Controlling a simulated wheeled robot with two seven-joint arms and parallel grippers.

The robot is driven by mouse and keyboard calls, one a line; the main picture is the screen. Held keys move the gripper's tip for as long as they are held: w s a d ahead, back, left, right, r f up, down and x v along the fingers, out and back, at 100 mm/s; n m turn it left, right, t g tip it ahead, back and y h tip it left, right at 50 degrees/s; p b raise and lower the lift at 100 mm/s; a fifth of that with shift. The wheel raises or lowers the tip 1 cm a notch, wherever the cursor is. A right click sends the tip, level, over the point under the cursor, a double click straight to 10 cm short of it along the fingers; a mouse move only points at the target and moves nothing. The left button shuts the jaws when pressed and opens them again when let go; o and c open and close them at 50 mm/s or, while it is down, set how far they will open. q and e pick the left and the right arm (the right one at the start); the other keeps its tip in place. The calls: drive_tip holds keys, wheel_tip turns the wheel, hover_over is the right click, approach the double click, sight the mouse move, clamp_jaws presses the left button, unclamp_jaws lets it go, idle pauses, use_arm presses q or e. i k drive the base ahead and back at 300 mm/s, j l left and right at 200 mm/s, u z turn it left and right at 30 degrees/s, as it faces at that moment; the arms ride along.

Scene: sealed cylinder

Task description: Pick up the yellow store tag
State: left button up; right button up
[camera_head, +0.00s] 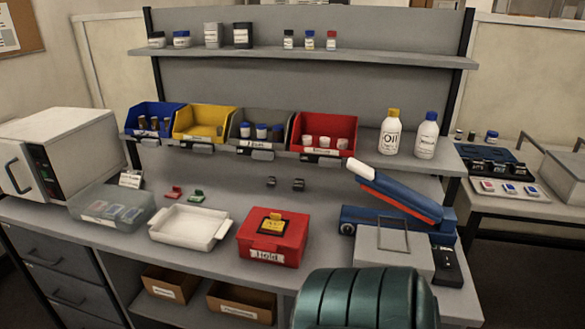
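A small yellow piece (275,216), which looks like the yellow store tag, is on top of the red box (259,245) at the front middle of the bench. It sits at the back of a dark panel with a yellow lower part on the lid; its exact outline is too small to tell. The red box has a white front label that appears to read "Hold". A red tag-like piece (173,192) and a green one (197,196) lie on the bench behind the white tray. Neither of my grippers shows in the head view.
A white tray (161,237) and a clear bin (82,205) stand left of the red box. A blue hinged device (395,199) and a grey block (385,262) stand right. A large ridged dark green object (365,300) rises at the front. Coloured bins line the back.

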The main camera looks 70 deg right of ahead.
sight(275, 224)
drive_tip(key=z, duration=2.1)
